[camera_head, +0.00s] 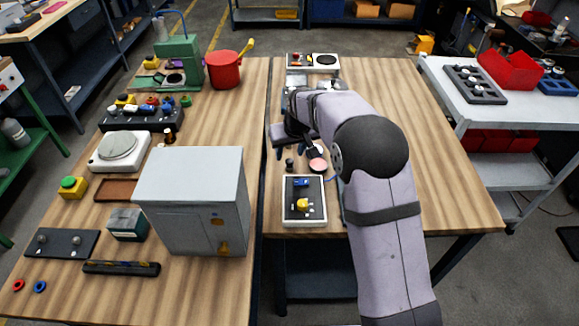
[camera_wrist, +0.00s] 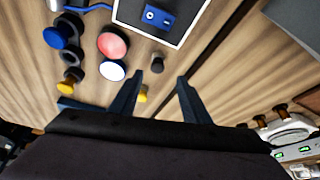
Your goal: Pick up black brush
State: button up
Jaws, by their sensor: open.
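A small dark upright piece (camera_head: 289,163) stands on the right-hand wooden table, just in front of my gripper (camera_head: 286,153). It also shows in the wrist view (camera_wrist: 157,62), just beyond and between the fingertips. It could be the black brush, but it is too small to tell. My gripper in the wrist view (camera_wrist: 160,79) is open, with two dark blue fingers apart and nothing held between them. A small yellow piece (camera_wrist: 143,92) shows beside the left finger. My arm hides part of the table in the head view.
A pink-topped round piece (camera_head: 317,164) and a white disc (camera_wrist: 112,71) lie close by. A white-edged tray (camera_head: 303,222) with blue and yellow parts sits in front. A grey cabinet (camera_head: 192,195) stands on the left table. The right table's right side is clear.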

aim_at(290, 160)
jog(key=shift+d+p+x, duration=0.15)
jog(key=shift+p+x, duration=0.75)
jog(key=shift+x, duration=0.55)
jog(key=shift+d+p+x, duration=0.15)
jog(key=shift+p+x, duration=0.7)
jog(key=shift+x, duration=1.35)
jog(key=shift+c, duration=0.6)
grip_shut()
